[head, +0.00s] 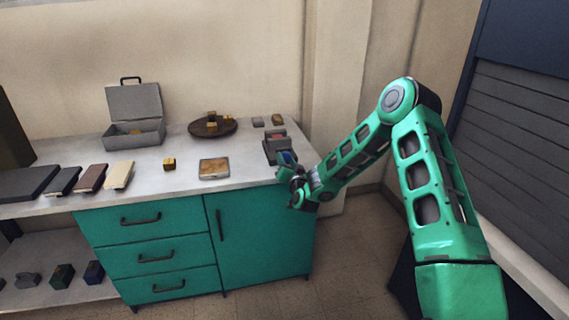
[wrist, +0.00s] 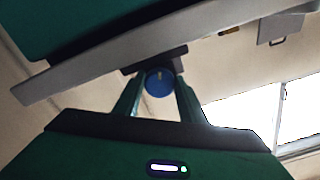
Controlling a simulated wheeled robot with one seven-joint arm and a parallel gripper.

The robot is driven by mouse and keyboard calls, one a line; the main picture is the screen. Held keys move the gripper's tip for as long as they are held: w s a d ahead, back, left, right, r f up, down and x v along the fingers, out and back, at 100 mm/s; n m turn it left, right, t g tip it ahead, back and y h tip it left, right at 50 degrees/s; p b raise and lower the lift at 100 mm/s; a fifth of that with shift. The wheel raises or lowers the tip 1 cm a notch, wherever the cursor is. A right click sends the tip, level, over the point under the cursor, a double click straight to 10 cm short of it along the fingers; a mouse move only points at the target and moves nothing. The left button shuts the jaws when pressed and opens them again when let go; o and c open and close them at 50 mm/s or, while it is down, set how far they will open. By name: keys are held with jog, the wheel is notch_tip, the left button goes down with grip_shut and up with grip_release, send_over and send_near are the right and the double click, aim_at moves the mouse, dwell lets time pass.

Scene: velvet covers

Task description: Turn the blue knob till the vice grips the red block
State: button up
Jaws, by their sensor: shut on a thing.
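The grey vice (head: 271,148) stands at the right end of the counter. The red block (head: 279,137) shows as a small reddish patch in it; whether the jaws touch it is too small to tell. The blue knob (head: 287,157) is on the near side of the vice, partly hidden by my gripper (head: 290,176). In the wrist view the blue knob (wrist: 158,82) sits between the two fingertips of my gripper (wrist: 158,88), in front of the dark vice body (wrist: 154,60). My gripper is shut on the knob.
The counter (head: 243,172) also bears a framed tile (head: 214,169), a small yellow block (head: 169,164), a round brown tray (head: 194,129) with yellow blocks, an open grey box (head: 134,134) and several flat books (head: 90,178). Teal drawers (head: 150,255) are below. The floor right of the counter is clear.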

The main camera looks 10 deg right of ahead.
jog(key=shift+d+f, duration=0.1)
dwell(0.3)
jog(key=o, duration=1.1)
jog(key=shift+c, duration=0.2)
jog(key=shift+s, duration=0.1)
jog(key=s, duration=1)
jog(key=shift+s, duration=0.3)
